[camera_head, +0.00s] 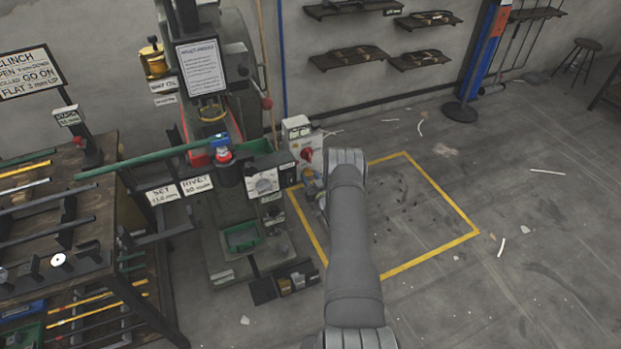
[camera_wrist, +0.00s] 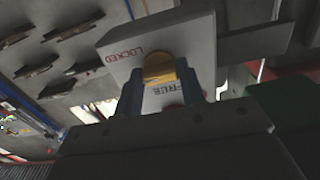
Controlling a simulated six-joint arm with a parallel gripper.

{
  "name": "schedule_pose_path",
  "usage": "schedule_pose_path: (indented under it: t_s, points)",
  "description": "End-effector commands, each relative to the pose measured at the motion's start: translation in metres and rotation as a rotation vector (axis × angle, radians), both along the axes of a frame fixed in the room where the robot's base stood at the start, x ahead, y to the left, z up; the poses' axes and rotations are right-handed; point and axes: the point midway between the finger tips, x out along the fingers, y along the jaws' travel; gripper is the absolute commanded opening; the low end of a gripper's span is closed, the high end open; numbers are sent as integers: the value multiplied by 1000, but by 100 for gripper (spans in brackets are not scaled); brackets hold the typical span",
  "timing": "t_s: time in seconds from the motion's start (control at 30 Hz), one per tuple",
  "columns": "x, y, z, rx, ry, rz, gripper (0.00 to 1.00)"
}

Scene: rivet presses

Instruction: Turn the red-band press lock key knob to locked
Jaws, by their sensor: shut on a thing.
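The yellow key knob (camera_wrist: 160,66) shows in the wrist view on a pale lock plate (camera_wrist: 200,42), between the red word LOCKED and the dark word FREE. My gripper (camera_wrist: 160,78) is shut on the knob, with one blue-grey finger on each side. Which word the knob points to cannot be told. In the head view the press (camera_head: 222,120) with red on its body stands left of centre. A pale control box (camera_head: 302,140) with a red knob is on its right side. My arm reaches to just below this box, and it hides most of my gripper there.
A green bar (camera_head: 150,158) juts left from the press over a dark rack table (camera_head: 60,225) with rods. The yellow-outlined floor area (camera_head: 415,215) on the right is mostly clear. Shelves (camera_head: 355,55) hang on the back wall.

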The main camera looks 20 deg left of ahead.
Motion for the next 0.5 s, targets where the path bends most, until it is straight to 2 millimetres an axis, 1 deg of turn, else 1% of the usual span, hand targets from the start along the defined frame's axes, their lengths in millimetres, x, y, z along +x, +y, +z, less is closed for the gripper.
schedule_pose_path:
  t_s: [0.07,0.1,0.17,0.2,0.5]
  points:
    - [-1,0,-1,0,1,0,14]
    - [-1,0,-1,0,1,0,44]
    - [0,0,-1,0,1,0,56]
    - [0,0,0,0,1,0,58]
    - [-1,-1,0,-1,0,0,58]
